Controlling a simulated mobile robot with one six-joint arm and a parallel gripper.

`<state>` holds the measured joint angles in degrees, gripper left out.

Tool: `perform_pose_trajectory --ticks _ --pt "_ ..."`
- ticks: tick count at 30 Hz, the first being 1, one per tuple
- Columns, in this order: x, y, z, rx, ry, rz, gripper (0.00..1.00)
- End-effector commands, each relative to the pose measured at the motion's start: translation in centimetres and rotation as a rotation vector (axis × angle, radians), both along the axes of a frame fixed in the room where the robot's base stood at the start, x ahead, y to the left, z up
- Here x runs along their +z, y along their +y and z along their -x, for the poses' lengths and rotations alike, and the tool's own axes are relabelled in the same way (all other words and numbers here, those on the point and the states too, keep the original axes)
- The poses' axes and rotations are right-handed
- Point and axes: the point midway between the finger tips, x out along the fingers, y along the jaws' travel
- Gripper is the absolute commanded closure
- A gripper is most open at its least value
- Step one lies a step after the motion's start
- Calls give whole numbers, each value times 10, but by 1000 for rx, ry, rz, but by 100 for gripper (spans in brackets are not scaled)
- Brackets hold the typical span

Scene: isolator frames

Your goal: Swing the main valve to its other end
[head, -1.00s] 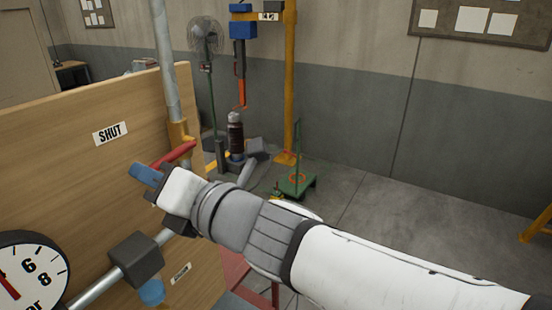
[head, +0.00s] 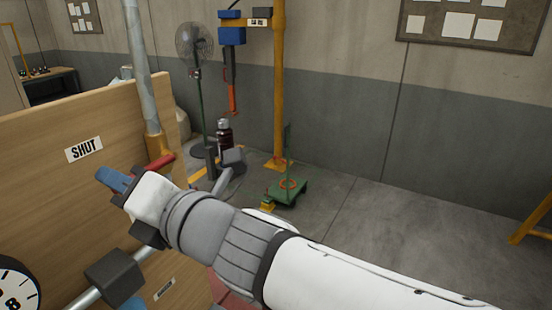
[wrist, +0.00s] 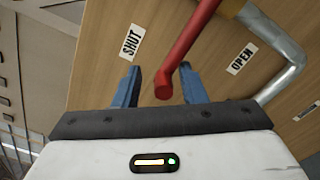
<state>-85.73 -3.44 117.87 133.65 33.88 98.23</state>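The red valve lever (wrist: 185,45) runs down from the top of the wrist view. Its end sits between the two blue fingers of my gripper (wrist: 160,85), with a gap on each side. The gripper is open. A SHUT label (wrist: 132,41) is left of the lever and an OPEN label (wrist: 241,58) right of it. In the head view, only a short piece of the lever (head: 161,161) shows behind my gripper (head: 112,180). The SHUT label (head: 83,149) also shows there on the wooden panel (head: 40,180).
A grey pipe (head: 140,70) rises from a yellow fitting beside the panel. A dark block (head: 114,277) on a lower pipe and a dial gauge (head: 15,290) are below my gripper. A green trolley (head: 292,190) stands behind on the floor.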

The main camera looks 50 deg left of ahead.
Motion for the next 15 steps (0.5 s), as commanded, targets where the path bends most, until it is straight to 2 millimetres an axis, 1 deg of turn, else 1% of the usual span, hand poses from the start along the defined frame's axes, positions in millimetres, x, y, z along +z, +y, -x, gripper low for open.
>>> perform_pose_trajectory --ticks 10,13,15 --pt "-2 -2 -1 0 -1 3 62" --pt "-2 -11 -4 -1 -1 2 62" --pt "-3 -21 -8 -2 -2 2 62"
